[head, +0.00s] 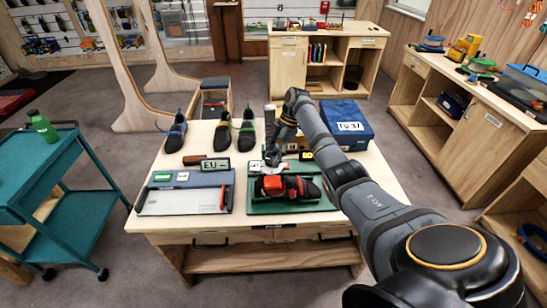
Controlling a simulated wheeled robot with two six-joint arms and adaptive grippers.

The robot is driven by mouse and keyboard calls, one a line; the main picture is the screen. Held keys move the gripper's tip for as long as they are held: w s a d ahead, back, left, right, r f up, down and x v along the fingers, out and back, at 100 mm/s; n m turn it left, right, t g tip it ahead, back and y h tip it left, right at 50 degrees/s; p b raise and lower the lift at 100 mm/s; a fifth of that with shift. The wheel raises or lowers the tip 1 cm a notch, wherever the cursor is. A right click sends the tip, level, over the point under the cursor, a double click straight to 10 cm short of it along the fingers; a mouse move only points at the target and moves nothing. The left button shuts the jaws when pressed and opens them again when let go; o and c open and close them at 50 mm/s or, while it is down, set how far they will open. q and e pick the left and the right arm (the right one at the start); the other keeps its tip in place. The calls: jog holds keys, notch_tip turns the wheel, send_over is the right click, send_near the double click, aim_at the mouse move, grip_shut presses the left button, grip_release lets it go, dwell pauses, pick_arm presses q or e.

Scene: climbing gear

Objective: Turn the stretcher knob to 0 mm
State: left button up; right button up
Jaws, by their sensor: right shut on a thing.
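A black and red climbing shoe (296,188) lies on a green mat (262,205) at the right of the workbench. A red block (272,185) shows at its left end, and a pale part (258,167) is just behind it. My right gripper (271,160) reaches down from the far side at this pale part. It is shut on what appears to be the stretcher knob, which its fingers mostly hide. The knob's reading is too small to tell. My left gripper is not in view.
On the workbench (160,225) are a grey tray (185,201), an "EU" sign (215,164), several dark shoes (222,136) and a blue box (345,122). A teal cart (50,165) with a green bottle (42,126) stands left. Wooden counters (450,130) stand right.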

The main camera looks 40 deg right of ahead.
jog(key=shift+s+f, duration=0.1)
jog(key=o, duration=1.1)
jog(key=shift+o, duration=0.2)
